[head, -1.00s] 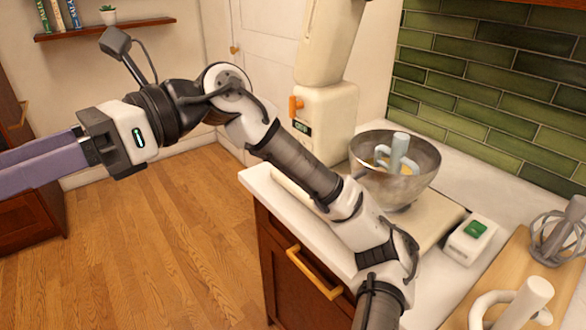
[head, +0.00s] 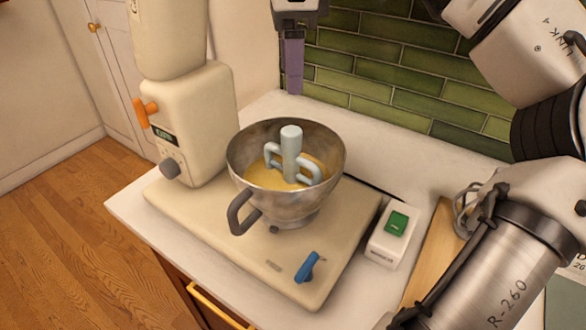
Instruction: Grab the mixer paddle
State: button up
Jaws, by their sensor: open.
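The pale blue-grey mixer paddle (head: 291,142) stands in a steel mixing bowl (head: 243,165) with yellow batter in it. Its stem points up above the rim, and its lower end is hidden in the batter. My gripper (head: 294,92) hangs pointing down at the top middle of the head view, above and apart from the paddle and seemingly behind the bowl. Its purple fingers overlap from this side; it is open and holds nothing.
The cream mixer body (head: 200,125) stands left of the bowl on its base plate (head: 185,215). A blue lever (head: 307,267) is at the front. A white box with a green button (head: 396,223) and a whisk (head: 467,207) are at right. Green tiles (head: 400,75) close off the back.

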aim_at(291, 130)
jog(key=f, duration=0.8)
jog(key=shift+s, duration=0.2)
jog(key=shift+w+f+p, duration=0.15)
jog(key=shift+f+p, duration=0.25)
jog(key=shift+f, duration=0.95)
jog(key=shift+w+f+p, duration=0.15)
jog(key=shift+f+p, duration=0.25)
jog(key=shift+f, duration=0.9)
jog(key=shift+c, duration=0.4)
grip_shut()
